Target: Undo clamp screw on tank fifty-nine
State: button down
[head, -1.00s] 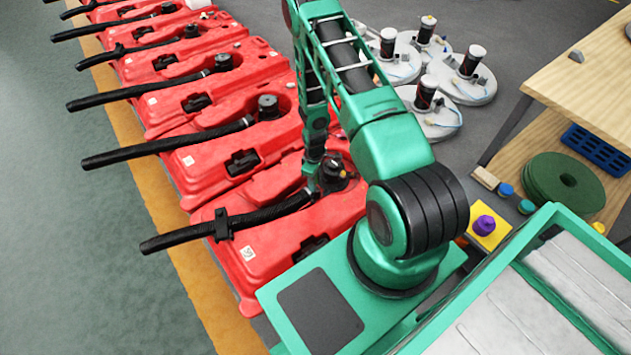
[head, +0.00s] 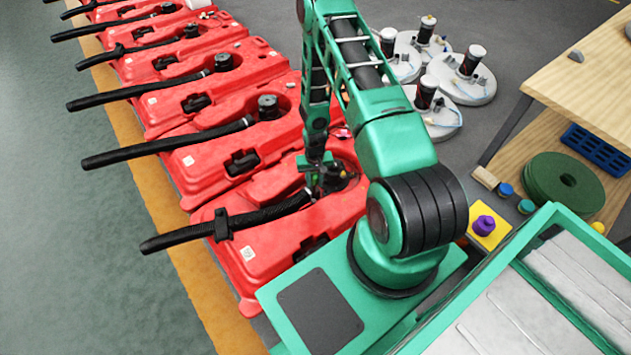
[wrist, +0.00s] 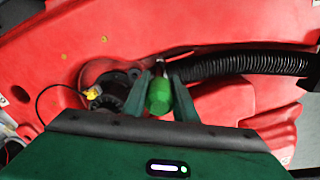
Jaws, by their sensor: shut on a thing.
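My gripper (wrist: 162,93) is shut on a green-handled screwdriver (wrist: 159,97) in the wrist view. The screwdriver's metal shaft (wrist: 161,66) points away from me to the end of a black ribbed hose (wrist: 240,66), by a black round fitting (wrist: 110,92). The clamp screw is too small and covered to make out; I cannot tell whether the tip touches it. In the head view my gripper (head: 315,180) is low over the nearest red tank (head: 285,243), at the hose's upper end beside the fitting (head: 340,178). No tank number is readable.
More red tanks with black hoses (head: 165,143) stand in a row toward the back left. A thin cable with a yellow plug (wrist: 92,94) lies beside the fitting. White discs with black motors (head: 425,93) lie behind the arm. A wooden bench (head: 580,80) stands at right.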

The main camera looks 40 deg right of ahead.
jog(key=m, duration=0.6)
jog(key=c, duration=2)
grip_release()
grip_shut()
jog(key=shift+s+a+f, duration=0.1)
jog(key=shift+a+f, duration=0.05)
jog(key=shift+f, duration=0.75)
jog(key=n, duration=1)
